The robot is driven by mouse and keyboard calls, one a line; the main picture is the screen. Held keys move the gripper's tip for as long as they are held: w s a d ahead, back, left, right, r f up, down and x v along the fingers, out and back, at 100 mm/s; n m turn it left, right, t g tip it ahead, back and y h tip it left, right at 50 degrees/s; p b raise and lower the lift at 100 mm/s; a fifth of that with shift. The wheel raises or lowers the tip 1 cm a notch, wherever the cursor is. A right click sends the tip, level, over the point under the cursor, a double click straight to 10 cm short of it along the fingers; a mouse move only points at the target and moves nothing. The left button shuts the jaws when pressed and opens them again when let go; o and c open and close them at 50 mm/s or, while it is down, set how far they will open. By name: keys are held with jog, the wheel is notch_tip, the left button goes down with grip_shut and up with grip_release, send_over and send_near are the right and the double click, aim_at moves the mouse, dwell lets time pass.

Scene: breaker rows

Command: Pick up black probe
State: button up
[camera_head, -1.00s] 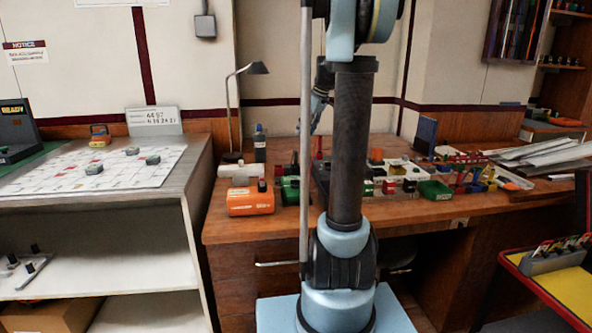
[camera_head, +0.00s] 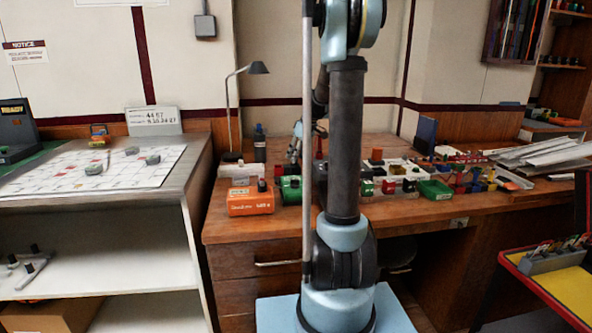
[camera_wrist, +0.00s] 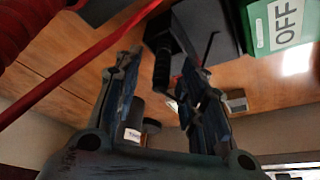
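The black probe seems to be the dark ribbed handle (camera_wrist: 162,68) in the wrist view, between my gripper's fingers and beside a black block. My gripper (camera_wrist: 158,72) is open, with its two fingers apart on either side of this handle. I cannot tell whether either finger touches it. In the head view my gripper (camera_head: 293,150) is low over the workbench, left of my arm column. I cannot make out the black probe in the head view; my arm may hide it.
A green block marked OFF (camera_wrist: 284,24) and a red ribbed handle (camera_wrist: 22,24) are close by in the wrist view. On the workbench (camera_head: 225,226) stand an orange box (camera_head: 250,201), a lamp (camera_head: 258,67) and a green bin (camera_head: 434,190). Several small parts crowd the right side.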

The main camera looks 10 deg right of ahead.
jog(key=shift+w+a+f, duration=0.1)
jog(key=shift+a+f, duration=0.05)
jog(key=shift+f, duration=0.25)
grip_shut()
